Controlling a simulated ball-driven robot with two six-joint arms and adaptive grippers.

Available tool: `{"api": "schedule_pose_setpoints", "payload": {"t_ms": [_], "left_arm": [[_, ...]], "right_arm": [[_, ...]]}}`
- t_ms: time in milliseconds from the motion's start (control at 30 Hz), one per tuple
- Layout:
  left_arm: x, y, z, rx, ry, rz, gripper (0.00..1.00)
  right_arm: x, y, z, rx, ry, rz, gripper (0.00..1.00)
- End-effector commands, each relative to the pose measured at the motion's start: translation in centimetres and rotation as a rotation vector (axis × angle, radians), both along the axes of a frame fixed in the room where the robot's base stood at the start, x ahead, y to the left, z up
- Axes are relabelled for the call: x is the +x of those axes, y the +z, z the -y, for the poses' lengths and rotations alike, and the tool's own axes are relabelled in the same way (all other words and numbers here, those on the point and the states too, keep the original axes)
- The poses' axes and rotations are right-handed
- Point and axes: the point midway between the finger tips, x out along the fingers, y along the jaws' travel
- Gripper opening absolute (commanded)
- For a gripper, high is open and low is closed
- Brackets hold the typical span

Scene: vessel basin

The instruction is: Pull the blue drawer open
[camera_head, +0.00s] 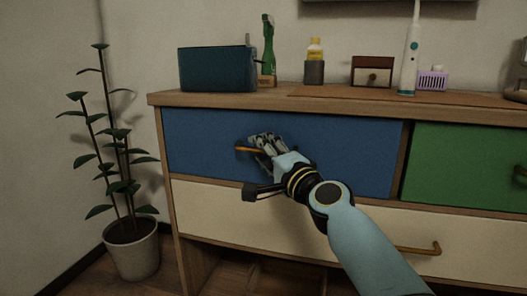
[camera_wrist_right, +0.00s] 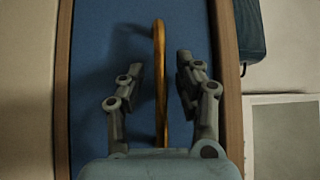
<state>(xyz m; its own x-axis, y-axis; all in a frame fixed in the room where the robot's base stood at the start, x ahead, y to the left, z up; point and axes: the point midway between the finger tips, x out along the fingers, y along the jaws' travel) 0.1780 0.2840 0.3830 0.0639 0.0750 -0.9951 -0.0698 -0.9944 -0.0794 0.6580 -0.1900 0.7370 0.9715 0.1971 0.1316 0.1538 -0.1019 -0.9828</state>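The blue drawer (camera_head: 345,150) is at the upper left of a wooden cabinet in the head view. Its front looks flush with the cabinet. It has a brass bar handle (camera_head: 243,149), partly hidden behind my right gripper (camera_head: 264,142). In the right wrist view the blue front (camera_wrist_right: 95,60) fills the middle. The handle (camera_wrist_right: 160,70) runs between the two fingers of my right gripper (camera_wrist_right: 160,82). The fingers are apart, with a gap on both sides of the handle. My left gripper is not in either view.
A green drawer (camera_head: 465,165) is on the right and a cream drawer (camera_head: 225,212) below. On the cabinet top (camera_head: 275,96) stand a teal box (camera_head: 217,69), a green bottle (camera_head: 268,45), a small brown box (camera_head: 372,72) and a toothbrush (camera_head: 409,60). A potted plant (camera_head: 130,245) stands left.

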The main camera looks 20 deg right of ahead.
Motion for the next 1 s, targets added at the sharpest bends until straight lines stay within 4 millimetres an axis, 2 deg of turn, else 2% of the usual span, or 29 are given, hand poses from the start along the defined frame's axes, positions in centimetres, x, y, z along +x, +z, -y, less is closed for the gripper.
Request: {"api": "schedule_pose_setpoints", "payload": {"t_ms": [33,300,1000], "left_arm": [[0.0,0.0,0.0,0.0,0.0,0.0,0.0],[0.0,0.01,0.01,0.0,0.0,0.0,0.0],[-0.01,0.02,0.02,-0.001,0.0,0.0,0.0]], "right_arm": [[-0.01,0.0,0.0,0.0,0.0,0.0,0.34],[-0.03,-0.01,0.01,0.0,0.0,0.0,0.0],[-0.45,-0.34,-0.24,-0.003,0.0,-0.006,0.0]]}}
